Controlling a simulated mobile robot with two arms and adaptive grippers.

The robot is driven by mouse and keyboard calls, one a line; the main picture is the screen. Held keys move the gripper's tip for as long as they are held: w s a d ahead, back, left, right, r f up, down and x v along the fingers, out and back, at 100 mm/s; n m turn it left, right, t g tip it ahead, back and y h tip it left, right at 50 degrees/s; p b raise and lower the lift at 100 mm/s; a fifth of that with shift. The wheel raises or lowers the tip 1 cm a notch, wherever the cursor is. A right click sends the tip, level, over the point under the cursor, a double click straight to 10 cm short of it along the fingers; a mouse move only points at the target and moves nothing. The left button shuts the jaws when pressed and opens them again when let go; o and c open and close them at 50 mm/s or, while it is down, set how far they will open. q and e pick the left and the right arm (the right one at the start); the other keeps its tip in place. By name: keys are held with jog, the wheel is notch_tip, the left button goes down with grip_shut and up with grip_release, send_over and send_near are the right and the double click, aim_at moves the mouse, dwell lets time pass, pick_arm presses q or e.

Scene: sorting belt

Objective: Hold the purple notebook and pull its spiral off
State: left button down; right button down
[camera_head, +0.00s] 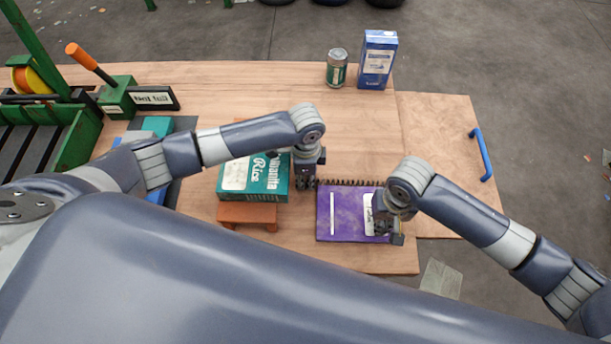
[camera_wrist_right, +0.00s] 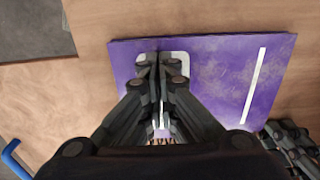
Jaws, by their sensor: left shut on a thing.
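The purple notebook (camera_head: 345,222) lies flat on the wooden table, with white markings on its cover. Its dark spiral (camera_head: 350,182) runs along its far edge in the head view. My left gripper (camera_head: 306,184) is shut on the spiral's left end, beside the notebook's corner. My right gripper (camera_head: 388,228) is over the notebook's right part, pointing down at the white label (camera_wrist_right: 178,64). In the right wrist view its fingers (camera_wrist_right: 158,66) are close together over the purple cover (camera_wrist_right: 215,75); whether they press on it I cannot tell. The spiral is mostly hidden there.
A green rice box (camera_head: 270,180) sits on an orange-brown stand (camera_head: 245,213) left of the notebook. A can (camera_head: 337,68) and a blue carton (camera_head: 377,60) stand at the back. A blue handle (camera_head: 481,153) is at the right edge. The table's middle back is clear.

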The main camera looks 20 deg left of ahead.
jog(key=shift+f, duration=0.45)
dwell(0.3)
jog(key=shift+s+f, duration=0.15)
